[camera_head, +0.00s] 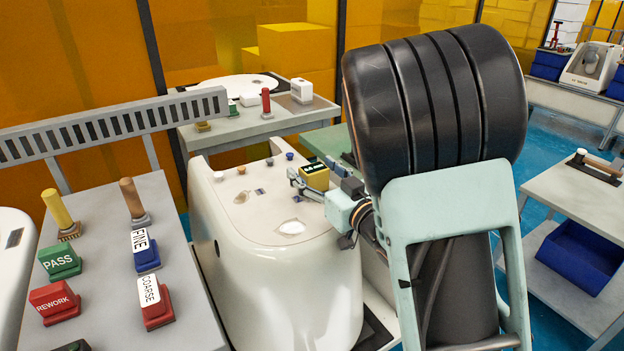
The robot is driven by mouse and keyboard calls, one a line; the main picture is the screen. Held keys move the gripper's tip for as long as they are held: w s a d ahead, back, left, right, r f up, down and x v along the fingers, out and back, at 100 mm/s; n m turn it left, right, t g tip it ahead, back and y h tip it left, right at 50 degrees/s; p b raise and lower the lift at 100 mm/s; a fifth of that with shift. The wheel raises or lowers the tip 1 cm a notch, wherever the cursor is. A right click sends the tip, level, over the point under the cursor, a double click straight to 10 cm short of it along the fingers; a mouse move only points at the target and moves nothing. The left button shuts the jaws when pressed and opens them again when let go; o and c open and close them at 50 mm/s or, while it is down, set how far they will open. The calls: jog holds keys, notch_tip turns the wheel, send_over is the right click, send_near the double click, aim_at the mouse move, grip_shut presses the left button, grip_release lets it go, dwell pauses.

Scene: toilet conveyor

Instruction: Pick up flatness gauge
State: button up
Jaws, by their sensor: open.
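A small yellow block with a dark, marked top (315,177), which looks like the flatness gauge, sits on the white toilet-shaped body (270,270). My gripper (316,182) reaches in from the right, low over the white top. Its fingers are open, one on the left of the block and one on its right. I cannot tell whether they touch it. My arm's large black joint and pale green link hide what lies behind them on the right.
A grey table (190,270) at left carries stamps marked PASS, REWORK, FINE and COARSE, plus upright handles. Small knobs stand on the white top's back edge. A back table (225,135) holds more tools. A blue bin (580,258) sits on the right cart's lower shelf.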

jog(key=c, duration=1.6)
jog(key=shift+r, duration=0.1)
